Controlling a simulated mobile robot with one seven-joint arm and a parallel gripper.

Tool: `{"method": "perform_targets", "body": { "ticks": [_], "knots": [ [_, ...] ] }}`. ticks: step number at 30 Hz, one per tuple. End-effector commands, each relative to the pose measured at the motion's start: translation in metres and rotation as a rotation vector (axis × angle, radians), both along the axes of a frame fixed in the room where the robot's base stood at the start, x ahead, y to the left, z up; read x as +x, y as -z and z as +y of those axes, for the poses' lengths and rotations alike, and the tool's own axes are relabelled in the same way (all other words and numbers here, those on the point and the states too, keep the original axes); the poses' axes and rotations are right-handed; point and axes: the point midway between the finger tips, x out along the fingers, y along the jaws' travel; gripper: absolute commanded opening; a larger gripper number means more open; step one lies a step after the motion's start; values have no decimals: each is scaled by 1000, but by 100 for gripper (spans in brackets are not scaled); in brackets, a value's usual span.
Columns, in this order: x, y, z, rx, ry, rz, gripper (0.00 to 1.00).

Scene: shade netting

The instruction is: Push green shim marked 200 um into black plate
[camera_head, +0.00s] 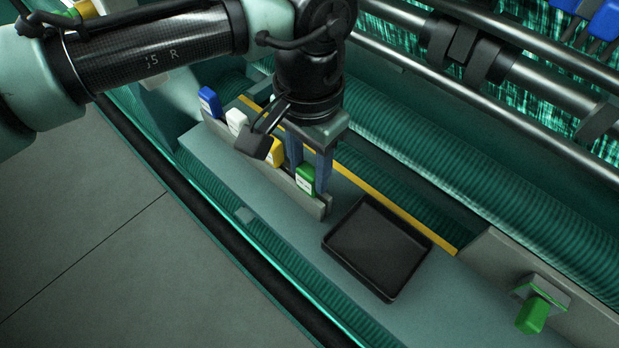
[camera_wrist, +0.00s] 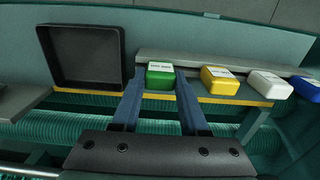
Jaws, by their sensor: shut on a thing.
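The green shim (camera_head: 306,181) stands in the grey rack at its near end, with a white label whose text is too small to read. In the wrist view the green shim (camera_wrist: 160,76) lies between my fingertips. My gripper (camera_head: 309,168) points down with its blue fingers shut on the shim, which is still in line with the rack. The black plate (camera_head: 378,248), a shallow tray with a raised rim, lies flat and empty to the right of the rack. It also shows at the left in the wrist view (camera_wrist: 84,56).
The rack (camera_head: 318,209) also holds yellow (camera_head: 272,152), white (camera_head: 236,121) and blue (camera_head: 209,101) pieces. Another green block (camera_head: 533,316) sits in a bracket at lower right. A yellow strip (camera_head: 395,212) runs behind the rack and plate; rollers and netting lie beyond.

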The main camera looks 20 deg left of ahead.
Motion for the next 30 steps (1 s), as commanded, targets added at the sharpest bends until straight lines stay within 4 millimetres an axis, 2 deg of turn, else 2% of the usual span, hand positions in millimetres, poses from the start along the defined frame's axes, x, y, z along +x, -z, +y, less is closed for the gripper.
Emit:
{"method": "perform_targets", "body": {
  "ticks": [30],
  "knots": [
    [0,-13,0,-1,-1,0,0]
  ]
}}
